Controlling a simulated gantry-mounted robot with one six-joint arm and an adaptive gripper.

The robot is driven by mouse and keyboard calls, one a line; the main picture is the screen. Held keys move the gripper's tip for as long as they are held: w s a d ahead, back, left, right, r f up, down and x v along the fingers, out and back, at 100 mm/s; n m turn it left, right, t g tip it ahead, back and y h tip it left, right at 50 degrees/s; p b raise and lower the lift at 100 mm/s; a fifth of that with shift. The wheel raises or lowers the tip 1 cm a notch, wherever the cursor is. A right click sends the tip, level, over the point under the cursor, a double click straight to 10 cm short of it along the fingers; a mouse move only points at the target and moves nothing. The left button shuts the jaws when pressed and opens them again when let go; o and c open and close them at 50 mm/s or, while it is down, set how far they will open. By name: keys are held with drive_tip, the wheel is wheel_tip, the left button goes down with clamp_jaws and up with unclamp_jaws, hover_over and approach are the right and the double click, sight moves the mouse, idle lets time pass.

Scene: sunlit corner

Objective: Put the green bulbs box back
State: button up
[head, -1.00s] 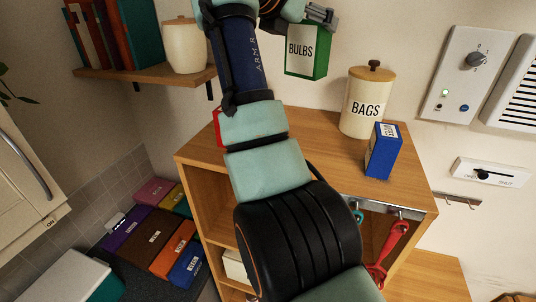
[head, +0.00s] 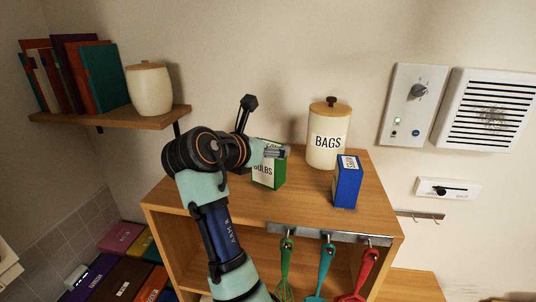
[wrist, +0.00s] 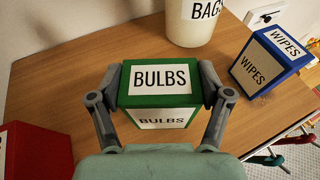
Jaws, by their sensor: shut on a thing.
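The green bulbs box (head: 268,176) is upright at the wooden cabinet top (head: 300,210), left of the cream bags canister (head: 328,138). My gripper (head: 275,151) is shut on it from above. In the wrist view, the fingers of my gripper (wrist: 160,84) press on both sides of the bulbs box (wrist: 162,99), with its labelled lid and front showing. I cannot tell for sure whether its base touches the wood. The blue wipes box (head: 347,182) stands to the right, apart from it, and also shows in the wrist view (wrist: 266,62).
A red box (wrist: 38,152) stands to the left in the wrist view. Clear wood lies between the boxes. Utensils hang from a rail (head: 325,234) on the cabinet front. A shelf (head: 110,117) with books and a cream jar is at upper left.

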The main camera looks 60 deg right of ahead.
drive_tip(key=shift+f, duration=1.2)
drive_tip(key=o, duration=1.2)
drive_tip(key=shift+f, duration=0.15)
drive_tip(key=b+v, duration=0.3)
drive_tip(key=v, duration=0.9)
drive_tip(key=shift+s, duration=0.1)
